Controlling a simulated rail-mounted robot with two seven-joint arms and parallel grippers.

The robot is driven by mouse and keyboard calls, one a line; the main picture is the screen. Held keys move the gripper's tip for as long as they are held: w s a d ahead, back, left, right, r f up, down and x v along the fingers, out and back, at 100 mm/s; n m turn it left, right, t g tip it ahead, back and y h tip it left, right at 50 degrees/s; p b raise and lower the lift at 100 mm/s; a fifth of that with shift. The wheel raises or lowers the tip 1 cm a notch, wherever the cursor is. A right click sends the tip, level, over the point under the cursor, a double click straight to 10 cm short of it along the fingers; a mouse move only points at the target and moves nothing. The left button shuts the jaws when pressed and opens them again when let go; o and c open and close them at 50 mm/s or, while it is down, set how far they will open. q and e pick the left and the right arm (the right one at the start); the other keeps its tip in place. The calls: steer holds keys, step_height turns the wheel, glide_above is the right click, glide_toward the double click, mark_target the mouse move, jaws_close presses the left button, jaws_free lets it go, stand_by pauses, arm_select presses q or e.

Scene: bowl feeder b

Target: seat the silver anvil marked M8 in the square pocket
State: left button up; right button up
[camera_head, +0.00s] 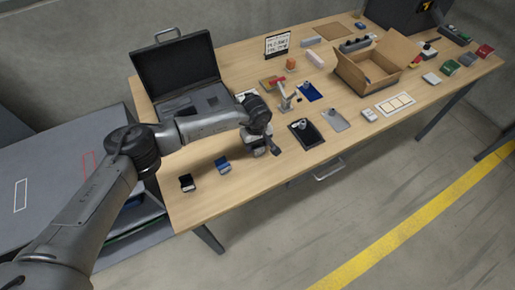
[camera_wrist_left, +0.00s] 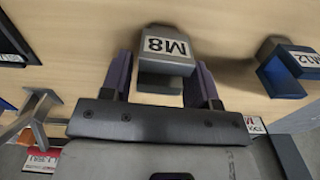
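The silver anvil marked M8 (camera_wrist_left: 165,50) lies between the two fingers of my left gripper (camera_wrist_left: 163,84) in the left wrist view. The fingers press close on both its sides, and its label faces the camera. In the head view my left gripper (camera_head: 260,146) is low over the table's front part, and the wrist partly hides the anvil. I cannot tell whether the anvil touches the table. A small press-like stand (camera_head: 286,101) with a red part stands behind the gripper. I cannot make out the square pocket. My right gripper is not in view.
A blue anvil marked M12 (camera_wrist_left: 287,72) and a black block (camera_head: 187,183) stand left of the gripper. A black tray (camera_head: 317,140) lies to its right. An open case (camera_head: 180,75) and a cardboard box (camera_head: 388,53) stand further back.

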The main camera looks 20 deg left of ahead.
arm_select(q)
steer(key=c, duration=0.7)
steer(key=shift+r, duration=0.1)
steer(key=shift+c, duration=0.8)
steer(key=shift+r, duration=0.1)
